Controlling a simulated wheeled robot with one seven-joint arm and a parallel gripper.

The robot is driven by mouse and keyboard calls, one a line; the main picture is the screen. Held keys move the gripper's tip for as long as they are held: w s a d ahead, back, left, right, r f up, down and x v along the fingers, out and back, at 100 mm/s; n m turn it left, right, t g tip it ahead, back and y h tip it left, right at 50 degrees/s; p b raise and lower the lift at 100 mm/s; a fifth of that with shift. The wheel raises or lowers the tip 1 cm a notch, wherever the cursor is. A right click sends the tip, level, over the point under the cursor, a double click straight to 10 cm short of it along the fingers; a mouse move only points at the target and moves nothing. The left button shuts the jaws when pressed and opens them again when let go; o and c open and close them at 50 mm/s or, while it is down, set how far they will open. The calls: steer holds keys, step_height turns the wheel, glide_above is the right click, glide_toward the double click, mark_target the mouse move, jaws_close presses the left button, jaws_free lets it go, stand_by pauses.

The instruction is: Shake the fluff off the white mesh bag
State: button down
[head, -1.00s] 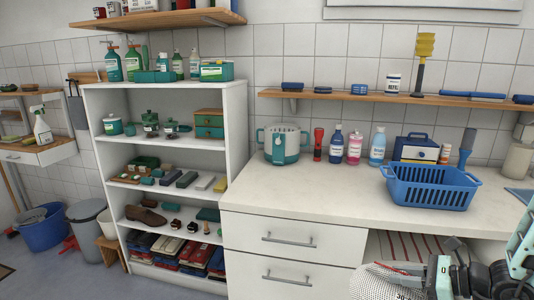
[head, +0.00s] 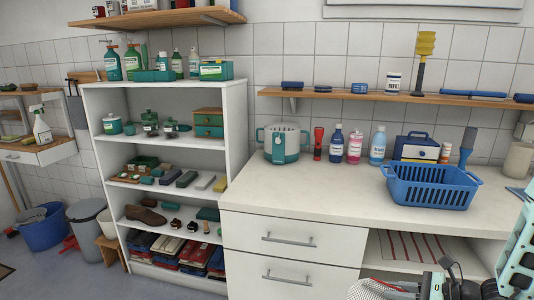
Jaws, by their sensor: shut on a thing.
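The white mesh bag (head: 366,290) shows at the bottom edge of the head view, just in front of the counter's drawers. Only its upper part is in frame, and the rest is cut off below. My gripper (head: 422,288) is at the bottom edge, directly right of the bag, and is shut on it. The fingertips are partly cut off. I cannot make out any fluff on the bag at this size.
The white counter (head: 310,195) stands close behind the gripper. A blue basket (head: 432,188) is near its front edge. A striped cloth (head: 420,248) lies in the open space under the counter. Open floor (head: 60,275) lies at the lower left.

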steer(key=shift+w+f, duration=0.15)
steer(key=shift+f, duration=0.25)
step_height(320, 180, up, 6)
steer(key=shift+r, duration=0.1)
step_height(320, 180, down, 6)
steer(key=shift+f, duration=0.3)
steer(key=shift+r, duration=0.15)
steer(key=shift+t, duration=0.3)
